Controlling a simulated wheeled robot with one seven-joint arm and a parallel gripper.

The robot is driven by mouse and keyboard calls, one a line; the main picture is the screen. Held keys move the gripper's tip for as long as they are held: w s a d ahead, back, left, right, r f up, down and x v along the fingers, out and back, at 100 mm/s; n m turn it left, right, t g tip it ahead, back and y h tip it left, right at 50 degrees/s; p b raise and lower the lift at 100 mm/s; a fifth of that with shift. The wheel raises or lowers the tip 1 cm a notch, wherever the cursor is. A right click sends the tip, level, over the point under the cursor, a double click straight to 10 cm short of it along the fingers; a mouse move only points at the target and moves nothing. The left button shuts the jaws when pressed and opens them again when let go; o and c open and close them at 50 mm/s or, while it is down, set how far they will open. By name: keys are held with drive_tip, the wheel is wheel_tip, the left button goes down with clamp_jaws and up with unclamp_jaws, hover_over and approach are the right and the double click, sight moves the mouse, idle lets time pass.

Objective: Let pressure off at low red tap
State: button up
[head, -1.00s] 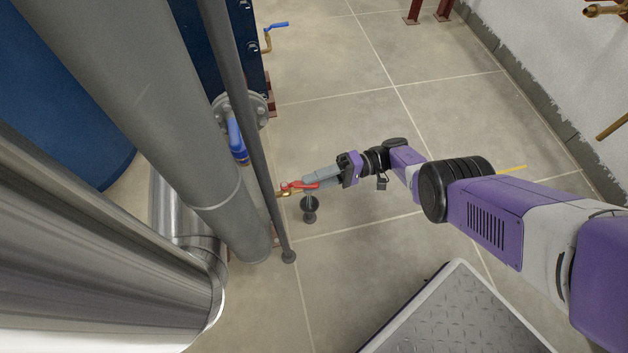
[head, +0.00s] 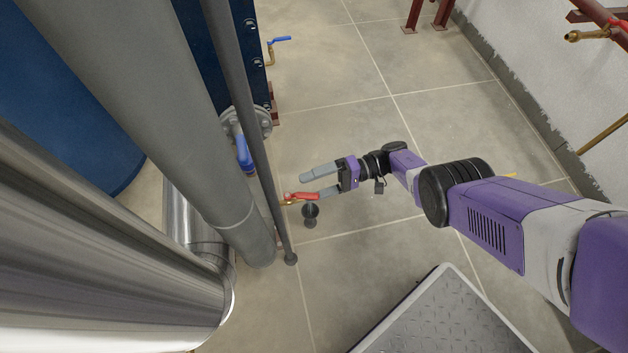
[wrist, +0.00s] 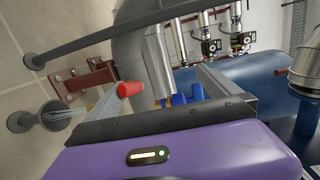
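The low red tap's handle (head: 302,196) lies roughly level beside the thin grey pipe, on a small brass body (head: 288,203). My gripper (head: 313,184) is open, its two grey fingers spread apart. The nearer finger is close beside the handle's free end; I cannot tell if they touch. In the wrist view the red handle end (wrist: 130,89) shows by the left finger, while the right finger stands well clear. A dark drain funnel (head: 310,211) stands below the tap. In the wrist view, pale streaks show at the funnel (wrist: 54,115), possibly water.
A thin upright pipe (head: 262,150) and a thick grey pipe (head: 150,120) stand just left of the tap. A metal-topped platform (head: 450,320) is at the bottom. Floor right of the tap is clear.

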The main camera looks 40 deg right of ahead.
wheel_tip(320, 180, up, 14)
drive_tip(key=d+y+p, duration=0.1)
drive_tip(key=p, duration=0.7)
drive_tip(key=shift+w+d+n+p, duration=0.15)
drive_tip(key=shift+w+n+p, duration=0.15)
drive_tip(key=shift+w+n, duration=0.1)
drive_tip(key=shift+s+r+p, duration=0.15)
drive_tip(key=shift+r+p, duration=0.3)
drive_tip(key=shift+r, duration=0.1)
drive_tip(key=c, duration=0.7)
drive_tip(key=shift+s+a+r+p, duration=0.1)
drive_tip(key=shift+a+r+p, duration=0.15)
drive_tip(key=shift+p, duration=0.25)
drive_tip(key=shift+f, duration=0.15)
